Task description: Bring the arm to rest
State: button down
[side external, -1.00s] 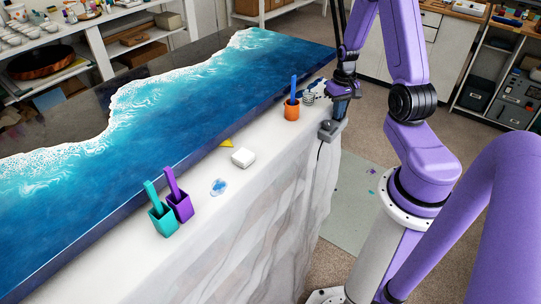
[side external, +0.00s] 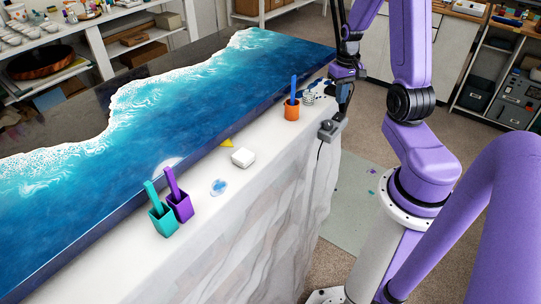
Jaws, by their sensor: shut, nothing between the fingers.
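My gripper (side external: 340,112) points down at the right end of the covered table, just above or beside a small grey device (side external: 332,130) with a cable. I cannot tell whether it touches the device. Its fingers are small and dark in this view, and nothing shows held between them. My purple arm stands to the right of the table.
The resin panel (side external: 200,85) with blue waves fills the table's far side. On the white cover (side external: 240,205) stand an orange cup (side external: 291,112), a teal cup (side external: 163,222), a purple cup (side external: 182,208), a white block (side external: 243,157) and a blue-stained blob (side external: 219,187).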

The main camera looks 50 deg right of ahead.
jog(key=shift+r, duration=0.55)
